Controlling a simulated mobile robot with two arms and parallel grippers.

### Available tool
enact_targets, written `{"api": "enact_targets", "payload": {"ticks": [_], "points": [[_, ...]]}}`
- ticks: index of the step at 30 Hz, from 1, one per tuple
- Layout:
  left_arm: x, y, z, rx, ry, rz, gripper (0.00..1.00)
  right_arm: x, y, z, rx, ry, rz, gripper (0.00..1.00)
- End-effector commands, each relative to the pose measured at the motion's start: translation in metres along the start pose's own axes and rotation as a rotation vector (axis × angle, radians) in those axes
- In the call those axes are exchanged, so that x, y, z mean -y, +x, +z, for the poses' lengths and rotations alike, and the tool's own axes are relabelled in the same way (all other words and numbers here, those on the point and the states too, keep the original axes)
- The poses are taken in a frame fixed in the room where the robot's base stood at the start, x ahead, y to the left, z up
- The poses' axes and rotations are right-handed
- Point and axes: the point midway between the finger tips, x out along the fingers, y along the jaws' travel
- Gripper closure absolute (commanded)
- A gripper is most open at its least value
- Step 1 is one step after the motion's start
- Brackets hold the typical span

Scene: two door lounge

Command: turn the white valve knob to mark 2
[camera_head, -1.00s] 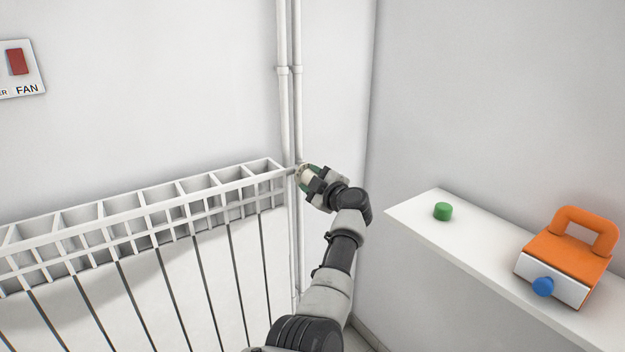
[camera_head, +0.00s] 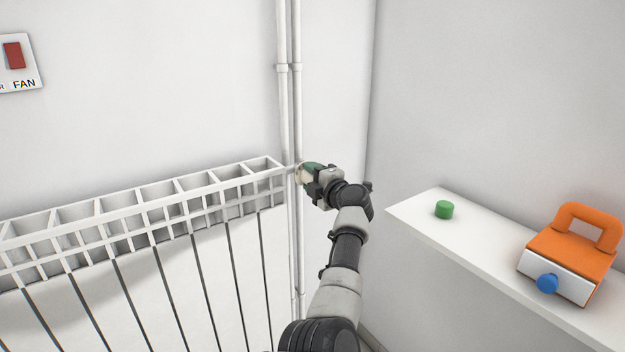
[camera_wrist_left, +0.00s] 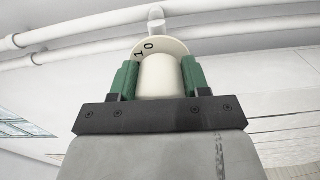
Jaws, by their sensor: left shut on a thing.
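The white valve knob (camera_wrist_left: 160,78) sits between the two green fingers of my left gripper (camera_wrist_left: 158,80) in the left wrist view. The gripper is shut on it. Behind the knob is a cream dial (camera_wrist_left: 178,47) with the marks 1 and 0 visible at its upper left; mark 2 does not show. In the head view my left gripper (camera_head: 313,175) is at the right end of the radiator, by the pipes. It hides most of the knob there. My right gripper is not in view.
The white radiator (camera_head: 140,208) runs along the left wall. Two vertical pipes (camera_head: 283,100) rise beside its end. A FAN switch (camera_head: 14,58) is on the wall.

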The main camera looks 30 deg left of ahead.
Motion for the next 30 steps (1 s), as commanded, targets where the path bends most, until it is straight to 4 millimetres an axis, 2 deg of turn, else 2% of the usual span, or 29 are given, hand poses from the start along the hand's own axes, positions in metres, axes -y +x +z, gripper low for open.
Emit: {"api": "enact_targets", "payload": {"ticks": [12, 13, 17, 30], "points": [[0.0028, -0.0006, 0.0004, 0.001, -0.002, -0.004, 0.77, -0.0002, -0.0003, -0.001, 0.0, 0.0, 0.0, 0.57], [0.0028, -0.0006, 0.0004, 0.0, -0.002, -0.004, 0.49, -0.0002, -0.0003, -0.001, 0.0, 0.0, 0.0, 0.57], [0.0022, -0.0004, 0.0002, 0.0, -0.002, -0.003, 0.29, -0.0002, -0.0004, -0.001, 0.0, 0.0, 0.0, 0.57], [-0.0002, -0.0032, 0.0009, -0.001, -0.003, -0.002, 0.28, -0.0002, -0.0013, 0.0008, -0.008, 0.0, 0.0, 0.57]]}}
